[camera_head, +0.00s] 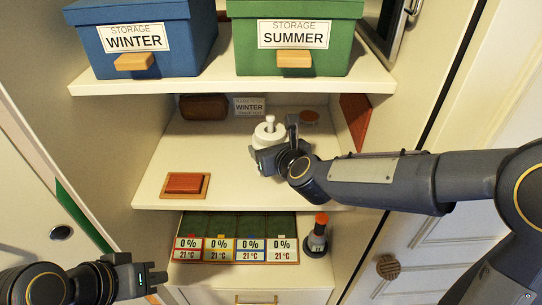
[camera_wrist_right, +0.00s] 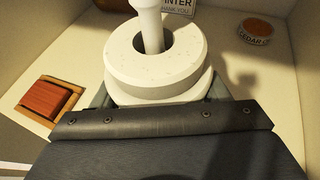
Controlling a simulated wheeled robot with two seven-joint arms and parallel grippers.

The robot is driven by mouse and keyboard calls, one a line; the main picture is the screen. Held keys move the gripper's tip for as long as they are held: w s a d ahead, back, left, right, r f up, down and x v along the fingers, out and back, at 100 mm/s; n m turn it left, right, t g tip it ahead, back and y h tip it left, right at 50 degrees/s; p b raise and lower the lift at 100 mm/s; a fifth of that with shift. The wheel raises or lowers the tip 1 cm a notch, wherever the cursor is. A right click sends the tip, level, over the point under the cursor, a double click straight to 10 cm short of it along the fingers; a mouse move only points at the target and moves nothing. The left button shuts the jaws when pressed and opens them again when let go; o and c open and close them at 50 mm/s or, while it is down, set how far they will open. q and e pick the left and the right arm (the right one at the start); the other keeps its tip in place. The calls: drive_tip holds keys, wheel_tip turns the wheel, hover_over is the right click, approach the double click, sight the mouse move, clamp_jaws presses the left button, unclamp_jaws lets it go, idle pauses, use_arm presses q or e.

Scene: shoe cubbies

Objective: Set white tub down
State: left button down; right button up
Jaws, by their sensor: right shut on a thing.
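The white tub (camera_head: 270,132) is a round white container with a knob or post standing up from its middle. It is upright at the middle shelf (camera_head: 225,150), and I cannot tell whether its base touches the shelf. My right gripper (camera_head: 273,152) is shut on the tub from the front. In the right wrist view the tub (camera_wrist_right: 156,62) fills the top centre, and its lower part is hidden behind my gripper. My left gripper (camera_head: 150,281) is at the lower left, away from the shelves; its fingers are not clear enough to judge.
On the middle shelf are a red block on a wooden tray (camera_head: 186,185), a brown case (camera_head: 204,106), a winter card (camera_head: 249,106) and a round cedar piece (camera_head: 309,117). Blue (camera_head: 140,38) and green (camera_head: 294,37) boxes stand above. A red-topped bottle (camera_head: 318,235) stands below.

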drive_tip(key=shift+f, duration=1.05)
drive_tip(key=shift+f+b, duration=0.15)
drive_tip(key=shift+b, duration=0.15)
drive_tip(key=o, duration=1.1)
drive_tip(key=shift+r, duration=0.2)
drive_tip(key=p+v, duration=0.1)
drive_tip(key=v, duration=1.1)
drive_tip(key=shift+d, duration=0.1)
